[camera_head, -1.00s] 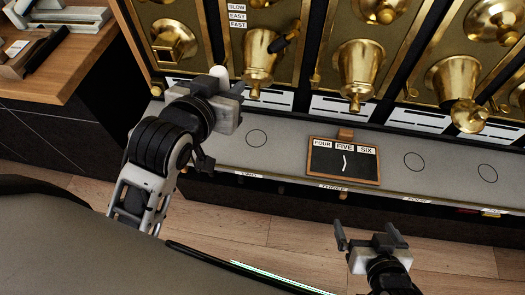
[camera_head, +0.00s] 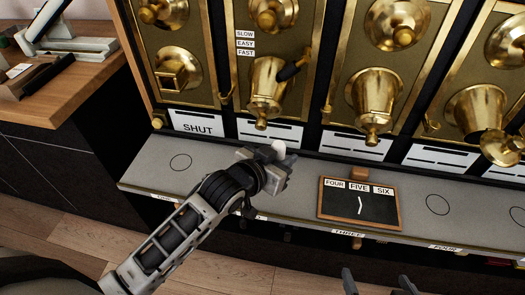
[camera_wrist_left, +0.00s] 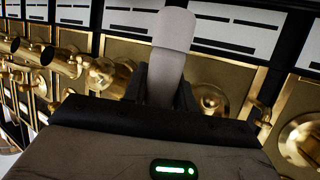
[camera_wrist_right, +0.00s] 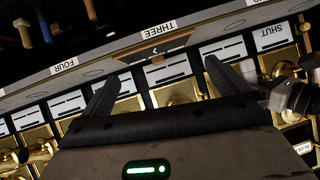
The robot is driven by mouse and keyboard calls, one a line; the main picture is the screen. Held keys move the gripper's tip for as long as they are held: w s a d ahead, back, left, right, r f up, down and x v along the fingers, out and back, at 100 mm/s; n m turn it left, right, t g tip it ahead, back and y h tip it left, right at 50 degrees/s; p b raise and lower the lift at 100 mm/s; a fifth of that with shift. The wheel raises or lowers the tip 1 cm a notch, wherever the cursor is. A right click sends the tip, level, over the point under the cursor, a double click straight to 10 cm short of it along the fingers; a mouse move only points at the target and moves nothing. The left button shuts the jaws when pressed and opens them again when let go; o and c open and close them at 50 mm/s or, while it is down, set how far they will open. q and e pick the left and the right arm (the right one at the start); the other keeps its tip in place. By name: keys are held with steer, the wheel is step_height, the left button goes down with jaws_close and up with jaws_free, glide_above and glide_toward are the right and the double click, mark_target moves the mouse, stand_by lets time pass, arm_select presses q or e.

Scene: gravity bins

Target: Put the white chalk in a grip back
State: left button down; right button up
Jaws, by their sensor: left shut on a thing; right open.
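The white chalk (camera_head: 279,149) is a thick, round-ended stick. My left gripper (camera_head: 272,160) is shut on it and holds it above the grey ledge, left of the slate (camera_head: 340,207). In the left wrist view the chalk (camera_wrist_left: 172,35) sticks out past the fingers, and its lower part is hidden between them. My right gripper (camera_head: 378,281) is open and empty at the bottom edge of the head view. Small pegs, one brown (camera_wrist_right: 22,32) and one blue (camera_wrist_right: 45,27), show beyond the ledge in the right wrist view. I cannot tell which thing is the grip.
The slate has a wooden frame, one white stroke and cards reading FOUR, FIVE, SIX. Brass spouts (camera_head: 373,100) on panels line the back of the ledge (camera_head: 150,163). Black circles mark the ledge. A wooden counter (camera_head: 80,85) stands at the left.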

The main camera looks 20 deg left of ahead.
arm_select(q)
steer(key=shift+m, duration=0.3)
steer(key=f, duration=0.1)
steer(key=w+f+b, duration=0.1)
steer(key=f, duration=0.1)
steer(key=w+f, duration=0.1)
steer(key=f, duration=0.1)
arm_select(e)
steer(key=shift+a+f, duration=0.25)
steer(key=shift+f, duration=0.15)
arm_select(q)
step_height(320, 180, down, 4)
steer(key=shift+s+r+b, duration=0.1)
steer(key=shift+b, duration=0.75)
steer(key=shift+f+b, duration=0.5)
steer(key=shift+f, duration=0.55)
arm_select(e)
steer(key=shift+f+t, duration=0.3)
steer(key=shift+f, duration=0.25)
arm_select(q)
steer(key=shift+f+b, duration=0.4)
steer(key=shift+f, duration=0.2)
arm_select(e)
steer(key=shift+f, duration=0.35)
